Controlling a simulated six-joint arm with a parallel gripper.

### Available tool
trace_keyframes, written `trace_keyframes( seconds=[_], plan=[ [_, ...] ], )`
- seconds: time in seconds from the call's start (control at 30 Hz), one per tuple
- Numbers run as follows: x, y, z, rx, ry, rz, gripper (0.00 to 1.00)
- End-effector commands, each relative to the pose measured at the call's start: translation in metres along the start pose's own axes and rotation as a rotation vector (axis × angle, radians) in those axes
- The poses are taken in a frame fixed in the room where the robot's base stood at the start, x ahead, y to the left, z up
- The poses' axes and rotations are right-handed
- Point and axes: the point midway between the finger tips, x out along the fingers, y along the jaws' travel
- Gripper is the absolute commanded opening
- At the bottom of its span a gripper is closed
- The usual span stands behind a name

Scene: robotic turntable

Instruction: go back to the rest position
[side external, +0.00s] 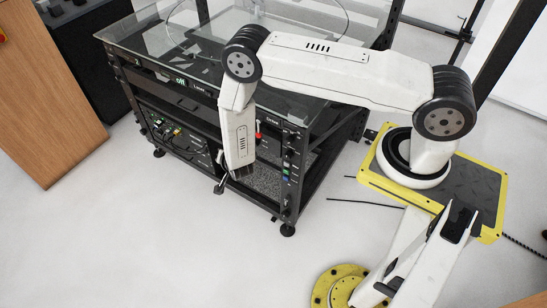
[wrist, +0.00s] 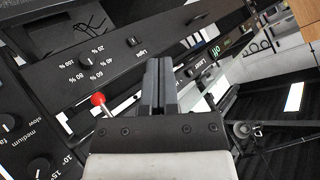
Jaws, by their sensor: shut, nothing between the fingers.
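My gripper (wrist: 160,65) is shut in the wrist view, its two dark fingers side by side with nothing between them. In the side view my gripper (side external: 220,187) hangs low at the front of the black rack (side external: 290,140), near its lower edge. In the wrist view the fingers stand in front of the rack's dark control panel (wrist: 105,75). Whether they touch anything cannot be told.
A red-tipped lever (wrist: 98,99) is close left of my gripper; it also shows in the side view (side external: 258,130). Dials (wrist: 86,62) lie beyond it. The rack's glass top (side external: 165,42) is under my forearm. A wooden cabinet (side external: 45,90) stands left; the floor in front is clear.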

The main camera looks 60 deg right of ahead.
Motion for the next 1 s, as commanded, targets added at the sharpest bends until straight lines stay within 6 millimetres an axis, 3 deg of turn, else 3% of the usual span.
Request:
trace_keyframes(
  seconds=[0.2,0.5,0.7,1.0],
  plan=[
    [-0.020,-0.036,-0.027,-0.073,-0.120,-0.014,0.00],
    [-0.059,-0.069,-0.062,-0.202,-0.277,-0.038,0.00],
    [-0.091,-0.081,-0.086,-0.301,-0.372,-0.055,0.00],
    [-0.147,-0.082,-0.119,-0.466,-0.502,-0.077,0.00]
  ],
)
